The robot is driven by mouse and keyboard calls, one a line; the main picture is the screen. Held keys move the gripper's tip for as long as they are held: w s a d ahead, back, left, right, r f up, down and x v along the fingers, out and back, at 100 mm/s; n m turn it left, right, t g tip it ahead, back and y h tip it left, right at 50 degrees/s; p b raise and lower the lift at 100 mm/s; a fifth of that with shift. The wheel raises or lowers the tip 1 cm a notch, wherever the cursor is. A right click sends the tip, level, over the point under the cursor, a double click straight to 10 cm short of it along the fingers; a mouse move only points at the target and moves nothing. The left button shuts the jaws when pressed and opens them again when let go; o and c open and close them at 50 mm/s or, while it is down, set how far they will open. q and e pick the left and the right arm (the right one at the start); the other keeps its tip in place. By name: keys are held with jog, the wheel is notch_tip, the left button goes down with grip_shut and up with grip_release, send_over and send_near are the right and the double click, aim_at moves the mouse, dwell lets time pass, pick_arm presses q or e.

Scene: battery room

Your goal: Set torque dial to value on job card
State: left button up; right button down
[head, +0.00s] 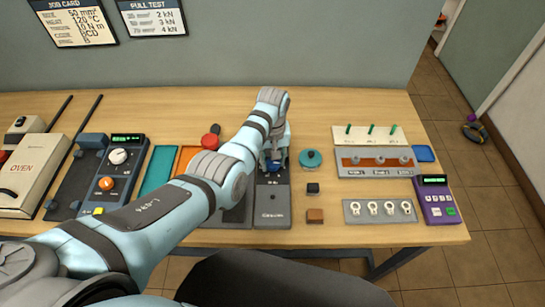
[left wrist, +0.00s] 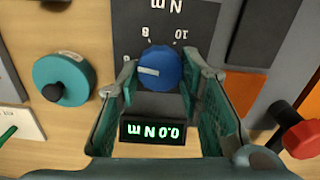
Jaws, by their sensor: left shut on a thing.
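The blue torque dial (left wrist: 160,70) sits on a dark panel, with a white pointer mark aimed left in the left wrist view. Upside-down scale numbers and "N m" are printed around it. A small display (left wrist: 152,132) beside it reads 0.0 N m upside down. My left gripper (left wrist: 162,74) is shut on the dial, one finger on each side. In the head view the dial's unit (head: 272,205) is partly hidden by my left arm. The job card (head: 75,22) hangs on the wall, its torque line too blurred to read surely. My right gripper is not in view.
A teal round part with a black knob (head: 311,158) stands right of the dial unit. A red knob (head: 211,138) stands on its left. Small blocks (head: 314,216), a lug plate (head: 352,213) and a purple meter (head: 437,200) lie further right. The bench's back strip is mostly clear.

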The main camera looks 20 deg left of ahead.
pick_arm(q)
jog(key=m+p, duration=0.1)
jog(key=m, duration=0.3)
jog(key=shift+r+p, duration=0.15)
jog(key=shift+p, duration=0.15)
jog(key=m+p, duration=0.1)
jog(key=m, duration=0.5)
jog(key=shift+d+m, duration=0.15)
jog(key=shift+m, duration=0.25)
jog(key=m, duration=0.5)
jog(key=shift+d, duration=0.15)
jog(key=m, duration=0.6)
jog(key=shift+s, duration=0.15)
jog(key=shift+s+f, duration=0.1)
jog(key=shift+f, duration=0.1)
jog(key=o, duration=1.1)
jog(key=shift+o, duration=0.3)
jog(key=shift+d, duration=0.1)
